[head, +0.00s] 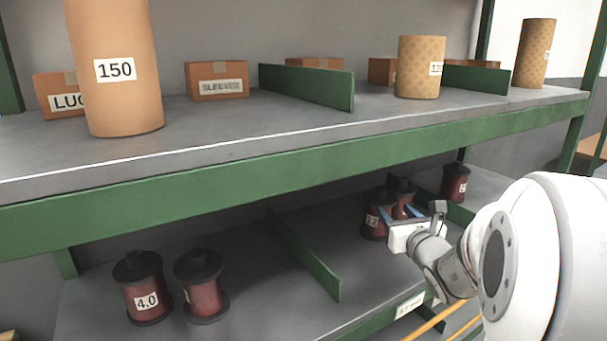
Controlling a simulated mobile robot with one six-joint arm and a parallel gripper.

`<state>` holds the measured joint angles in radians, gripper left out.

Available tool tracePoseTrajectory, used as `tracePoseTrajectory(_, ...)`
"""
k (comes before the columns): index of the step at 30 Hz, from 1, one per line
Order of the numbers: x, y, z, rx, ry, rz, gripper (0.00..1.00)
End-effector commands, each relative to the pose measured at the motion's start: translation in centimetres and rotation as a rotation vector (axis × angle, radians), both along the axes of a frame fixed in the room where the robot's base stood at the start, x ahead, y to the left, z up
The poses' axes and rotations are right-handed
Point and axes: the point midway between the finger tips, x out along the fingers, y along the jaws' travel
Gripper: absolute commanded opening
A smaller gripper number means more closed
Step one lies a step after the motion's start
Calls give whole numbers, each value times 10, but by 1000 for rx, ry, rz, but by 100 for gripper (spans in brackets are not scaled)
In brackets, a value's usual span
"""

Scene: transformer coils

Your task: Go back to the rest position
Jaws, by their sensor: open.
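My gripper (402,213) is at the end of my white arm, at the right of the head view. It is open, its blue-tipped fingers just in front of dark red coils on the lower shelf. One of these coils (374,222) has a partly hidden label. Another coil (402,190) stands beside it, partly covered by my gripper. I cannot tell whether the fingers touch either coil.
The lower shelf (250,312) also holds a coil marked 4.0 (143,290), an adjacent coil (203,292) and a far coil (455,183). A green divider (308,262) stands between. The upper shelf's green beam (250,181) runs above my gripper. Cardboard tubes (118,105) and boxes stand on top.

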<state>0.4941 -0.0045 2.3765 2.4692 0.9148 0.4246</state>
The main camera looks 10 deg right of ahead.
Motion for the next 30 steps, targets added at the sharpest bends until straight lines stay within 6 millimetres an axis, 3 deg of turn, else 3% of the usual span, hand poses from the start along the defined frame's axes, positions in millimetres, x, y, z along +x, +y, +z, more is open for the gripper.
tracePoseTrajectory(4,-5,46,10,-150,28,159,49)
tracePoseTrajectory(8,-24,108,13,-387,63,397,49)
tracePoseTrajectory(12,-58,165,6,-668,85,661,49)
tracePoseTrajectory(16,-96,201,-5,-935,89,898,49)
tracePoseTrajectory(19,-128,216,-14,-1147,85,1074,49)
tracePoseTrajectory(23,-167,221,-26,-1427,68,1295,49)
tracePoseTrajectory(30,-222,194,-35,-1958,22,1668,49)
